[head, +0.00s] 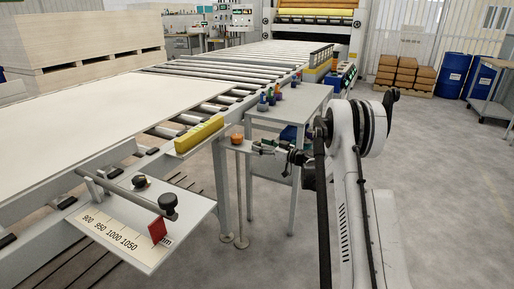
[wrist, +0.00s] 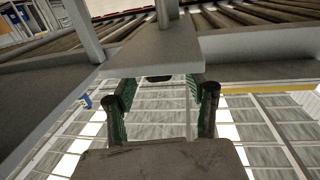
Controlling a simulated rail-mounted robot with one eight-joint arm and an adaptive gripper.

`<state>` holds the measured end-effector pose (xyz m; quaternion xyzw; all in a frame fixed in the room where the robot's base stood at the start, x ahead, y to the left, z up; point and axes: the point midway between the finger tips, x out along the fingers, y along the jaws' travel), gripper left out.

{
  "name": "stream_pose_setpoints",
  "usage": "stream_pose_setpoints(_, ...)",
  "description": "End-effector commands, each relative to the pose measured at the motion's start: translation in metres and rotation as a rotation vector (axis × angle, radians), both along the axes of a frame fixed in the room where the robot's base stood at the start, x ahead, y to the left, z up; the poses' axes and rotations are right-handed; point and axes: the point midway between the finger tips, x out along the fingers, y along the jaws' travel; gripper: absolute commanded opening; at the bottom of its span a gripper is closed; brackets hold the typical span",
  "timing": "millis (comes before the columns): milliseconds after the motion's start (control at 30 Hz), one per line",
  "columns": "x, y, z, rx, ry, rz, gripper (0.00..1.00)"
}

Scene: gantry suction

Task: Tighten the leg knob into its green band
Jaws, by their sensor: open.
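An orange round knob-like piece (head: 237,138) sits at the top of a thin leg post (head: 240,190) beside the conveyor frame in the head view. My gripper (head: 259,147) is just right of it and slightly lower, with its fingers toward the post. In the wrist view my gripper (wrist: 163,96) is open, with one dark finger on each side. A grey plate (wrist: 150,50) lies across beyond the fingertips, and a dark rounded piece (wrist: 158,78) shows at its near edge, between the fingers. I cannot tell whether this is the leg knob. Green strips line the fingers; no separate green band is clear.
A yellow block (head: 199,135) on the conveyor frame is close at left. A grey side table (head: 290,103) with small coloured items stands behind my gripper. A scale plate (head: 125,235) with black knobs and a red pointer is front left. Floor at right is open.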

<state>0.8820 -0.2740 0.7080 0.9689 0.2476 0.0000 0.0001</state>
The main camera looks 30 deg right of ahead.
Motion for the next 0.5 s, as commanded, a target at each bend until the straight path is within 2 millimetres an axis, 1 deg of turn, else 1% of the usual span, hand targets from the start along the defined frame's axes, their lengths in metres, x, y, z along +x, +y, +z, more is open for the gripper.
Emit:
stream_pose_setpoints(33,0.006,0.003,-0.002,0.000,0.000,0.000,0.50)
stream_pose_setpoints(100,0.012,0.007,-0.001,0.000,0.000,0.000,0.50)
stream_pose_setpoints(200,0.018,0.010,-0.001,0.000,0.000,0.000,0.50)
stream_pose_setpoints(500,0.020,0.011,0.000,0.000,0.000,-0.001,0.50)
